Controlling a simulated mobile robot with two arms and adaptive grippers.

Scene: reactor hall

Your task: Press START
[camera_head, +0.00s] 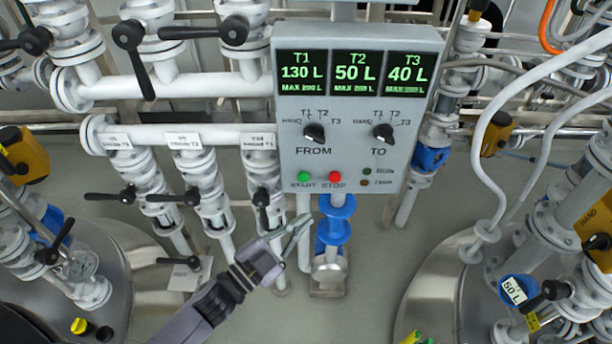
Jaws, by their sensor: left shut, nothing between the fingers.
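The grey control panel (355,110) hangs at the upper middle of the head view. The green START button (304,177) is at its lower left, with the red STOP button (335,177) just right of it. The displays read T1 130 L, T2 50 L and T3 40 L. The FROM knob (314,132) and the TO knob (383,132) sit above the buttons. My left gripper (299,226) is shut and empty. Its fingertips appear below the START button in the picture, apart from it. My right gripper is not in view.
White pipes and valves with black handles (130,35) crowd the left of the panel. A blue pump fitting (335,228) stands below the panel, close right of my left gripper. A white hose (485,150) curves on the right. Grey floor (390,270) is clear at lower middle.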

